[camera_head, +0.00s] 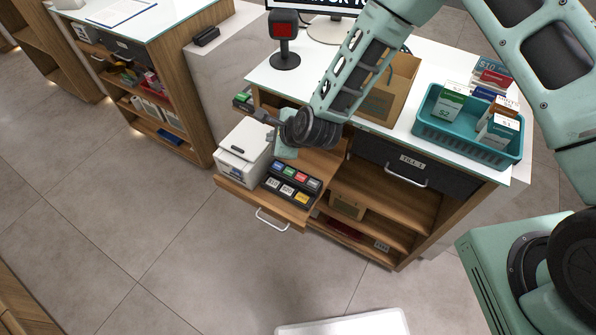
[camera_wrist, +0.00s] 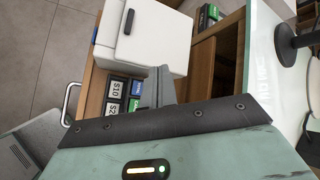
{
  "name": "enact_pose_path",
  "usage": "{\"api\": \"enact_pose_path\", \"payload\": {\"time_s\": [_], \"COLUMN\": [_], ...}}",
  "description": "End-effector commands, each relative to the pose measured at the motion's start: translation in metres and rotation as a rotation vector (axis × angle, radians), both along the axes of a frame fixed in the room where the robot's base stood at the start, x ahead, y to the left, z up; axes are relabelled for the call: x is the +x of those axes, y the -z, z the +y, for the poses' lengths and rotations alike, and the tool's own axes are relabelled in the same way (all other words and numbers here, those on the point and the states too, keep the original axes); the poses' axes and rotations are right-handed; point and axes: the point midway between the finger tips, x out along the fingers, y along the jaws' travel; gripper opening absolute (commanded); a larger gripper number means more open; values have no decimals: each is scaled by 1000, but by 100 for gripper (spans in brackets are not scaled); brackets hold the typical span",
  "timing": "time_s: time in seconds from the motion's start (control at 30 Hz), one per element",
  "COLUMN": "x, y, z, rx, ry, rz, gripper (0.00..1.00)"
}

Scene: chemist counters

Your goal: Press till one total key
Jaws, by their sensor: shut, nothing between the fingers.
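A pulled-out wooden drawer (camera_head: 243,193) at the counter's left end holds a white box-shaped device (camera_head: 240,160) and a dark key panel (camera_head: 292,184). The panel has blue, red, green, white and yellow keys. The fingers are together and empty. In the head view the hand of my gripper (camera_head: 287,149) hangs above the panel's back edge; its tips are hard to make out. Contact cannot be told.
A closed dark drawer labelled as a till (camera_head: 405,172) is to the right. On the counter stand a teal basket (camera_head: 465,130) of boxes, a cardboard box (camera_head: 390,95) and a red-screened scanner (camera_head: 284,40). Open floor (camera_head: 210,260) lies in front.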

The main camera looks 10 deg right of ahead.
Motion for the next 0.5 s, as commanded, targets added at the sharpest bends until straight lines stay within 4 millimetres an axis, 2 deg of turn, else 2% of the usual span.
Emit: {"api": "enact_pose_path", "payload": {"time_s": [0.13, 0.5], "x": [4, 4], "y": [7, 8], "z": [-3, -3], "rx": [29, 30], "ry": [59, 63], "rz": [7, 7], "gripper": [0, 0]}}
